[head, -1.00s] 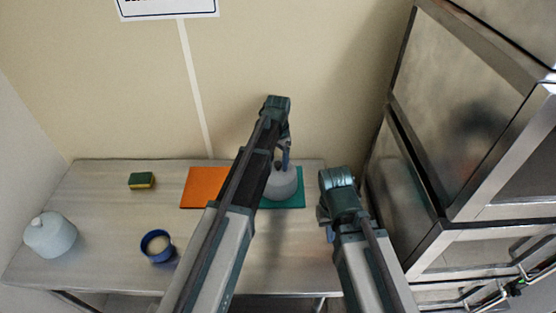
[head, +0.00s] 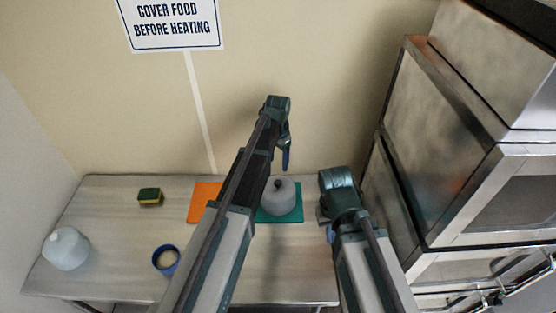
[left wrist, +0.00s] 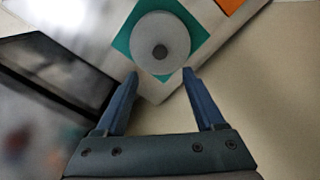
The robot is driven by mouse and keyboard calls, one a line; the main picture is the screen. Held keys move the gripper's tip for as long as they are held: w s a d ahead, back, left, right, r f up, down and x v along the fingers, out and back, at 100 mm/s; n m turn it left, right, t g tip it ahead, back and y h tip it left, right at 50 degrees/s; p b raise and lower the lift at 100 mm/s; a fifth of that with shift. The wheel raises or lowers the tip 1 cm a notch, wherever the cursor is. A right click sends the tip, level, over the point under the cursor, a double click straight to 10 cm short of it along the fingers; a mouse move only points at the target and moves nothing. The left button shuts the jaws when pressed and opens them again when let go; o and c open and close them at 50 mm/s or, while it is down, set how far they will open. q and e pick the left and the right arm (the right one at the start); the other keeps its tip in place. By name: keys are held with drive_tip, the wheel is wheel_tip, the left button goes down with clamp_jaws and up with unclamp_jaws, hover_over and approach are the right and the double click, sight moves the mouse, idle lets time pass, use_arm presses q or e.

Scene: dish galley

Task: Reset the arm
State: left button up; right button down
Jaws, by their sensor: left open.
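My left arm reaches across the head view, and its gripper (head: 286,158) hangs above and behind a grey domed lid with a dark knob (head: 284,197). The lid sits on a teal mat (head: 293,214) on the counter. In the left wrist view the left gripper (left wrist: 160,75) is open with nothing between its fingers, and the lid (left wrist: 174,36) lies beyond the fingertips, apart from them. My right arm is bent at the lower right of the head view, in front of the counter's right end.
Stacked steel ovens (head: 440,130) stand close on the right. A sign (head: 171,24) hangs on the wall behind.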

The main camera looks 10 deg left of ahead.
use_arm(q)
wheel_tip(320, 180, up, 4)
drive_tip(key=shift+f+p, duration=0.15)
drive_tip(key=shift+p, duration=1.1)
use_arm(e)
wheel_tip(320, 180, up, 4)
drive_tip(key=shift+f, duration=0.15)
use_arm(q)
drive_tip(key=s+d+f+n+b, duration=0.1)
drive_tip(key=s+d+f+b, duration=0.1)
drive_tip(key=s+f+b, duration=0.3)
drive_tip(key=s+d+f+n+b, duration=0.1)
drive_tip(key=s+d+f+b, duration=0.2)
drive_tip(key=s, duration=0.9)
drive_tip(key=s+d+f+n+y+b, duration=0.1)
drive_tip(key=s+d+f+b, duration=0.2)
drive_tip(key=s+f+b, duration=0.5)
drive_tip(key=shift+s+f+b, duration=0.25)
drive_tip(key=shift+s+b, duration=0.05)
use_arm(e)
wheel_tip(320, 180, down, 17)
drive_tip(key=shift+r, duration=0.2)
